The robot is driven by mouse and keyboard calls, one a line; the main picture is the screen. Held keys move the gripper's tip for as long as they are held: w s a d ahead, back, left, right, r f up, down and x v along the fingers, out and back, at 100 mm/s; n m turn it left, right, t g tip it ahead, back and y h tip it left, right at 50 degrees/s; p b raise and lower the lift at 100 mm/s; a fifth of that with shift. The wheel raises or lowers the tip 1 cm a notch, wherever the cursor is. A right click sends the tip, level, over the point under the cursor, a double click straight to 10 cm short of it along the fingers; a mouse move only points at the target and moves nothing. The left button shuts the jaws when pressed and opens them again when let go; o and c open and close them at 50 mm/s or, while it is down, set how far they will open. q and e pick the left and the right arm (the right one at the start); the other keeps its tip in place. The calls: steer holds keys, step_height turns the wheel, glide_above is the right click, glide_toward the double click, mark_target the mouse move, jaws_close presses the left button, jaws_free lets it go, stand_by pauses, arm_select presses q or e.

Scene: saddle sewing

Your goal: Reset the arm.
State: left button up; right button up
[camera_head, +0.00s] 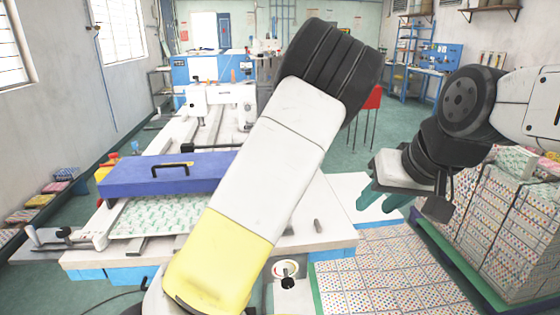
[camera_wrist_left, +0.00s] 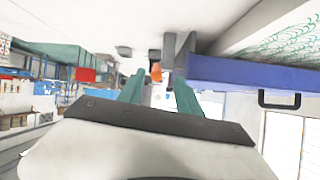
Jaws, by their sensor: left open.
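A white arm of mine with a yellow section (camera_head: 225,250) and a black joint crosses the middle of the head view and hides part of the sewing table. My left gripper (camera_wrist_left: 158,93) shows in the left wrist view, with two teal fingers apart and nothing seen between them. It cannot be made out in the head view. My right gripper (camera_head: 379,199) hangs at the right of the head view, with teal fingers pointing down and left. I cannot tell whether its fingers are parted or closed, and no held object shows.
A blue clamp bar (camera_head: 130,180) with a black handle lies over patterned fabric (camera_head: 160,217) on the white table (camera_head: 330,229). It also shows in the left wrist view (camera_wrist_left: 235,72). Stacked patterned goods (camera_head: 505,225) stand at right. Green floor (camera_head: 400,135) lies behind.

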arm_select(q)
steer(key=s+g+h, duration=0.1)
steer(key=s, duration=0.1)
steer(key=s+r+n+g, duration=0.1)
steer(key=s, duration=0.2)
steer(key=s+a+n+g+h, duration=0.1)
steer(key=s, duration=0.2)
steer(key=shift+a+r+g+h, duration=0.1)
steer(key=shift+r+g+h, duration=0.1)
steer(key=shift+g+h, duration=0.15)
steer(key=s+a+r+m+g+h, duration=0.1)
steer(key=s+r, duration=0.7)
steer(key=s, duration=0.5)
steer(key=s+a+r+m+g+h, duration=0.1)
steer(key=s+r+m, duration=0.1)
steer(key=s+r, duration=0.6)
steer(key=s, duration=0.5)
steer(key=shift+s, duration=0.25)
